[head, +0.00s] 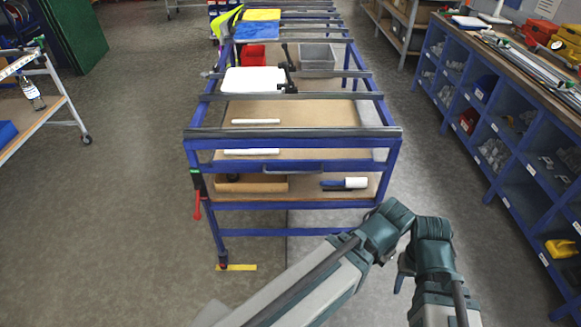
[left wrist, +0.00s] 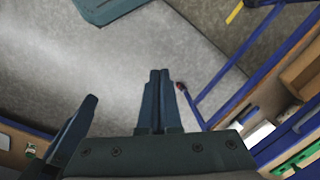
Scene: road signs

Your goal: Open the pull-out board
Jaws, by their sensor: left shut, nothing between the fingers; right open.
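The blue-framed workbench (head: 393,150) stands ahead of me in the head view.
Blue shelving (head: 507,160) stands at right and a white trolley (head: 50,95) at left. Floor between is clear.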

